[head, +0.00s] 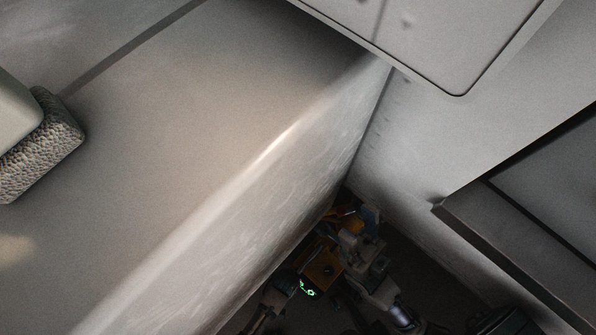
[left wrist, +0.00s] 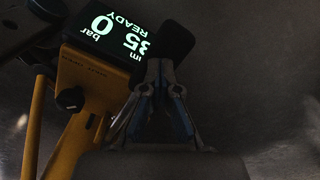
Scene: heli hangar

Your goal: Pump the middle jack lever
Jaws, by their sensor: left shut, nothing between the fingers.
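In the left wrist view a yellow jack (left wrist: 88,95) stands at the left, with a lit display (left wrist: 110,32) on top, turned over in this view, reading 35 mm, READY and 0 bar. My left gripper (left wrist: 160,72) has its blue-and-grey fingers drawn together, with nothing between them. A dark rounded piece (left wrist: 178,42) shows at the fingertips; I cannot tell if it is a lever grip. In the head view the jack (head: 322,264) is small, dark and partly covered by arm parts, its display (head: 307,288) glowing green. My right gripper is too dark and cluttered there to read its fingers.
A large pale curved body (head: 200,130) fills the left of the head view and hides part of the jack area. A grey panel (head: 440,40) hangs at the top, and a dark-edged frame (head: 500,235) is at the right. The dark floor gap between them is tight.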

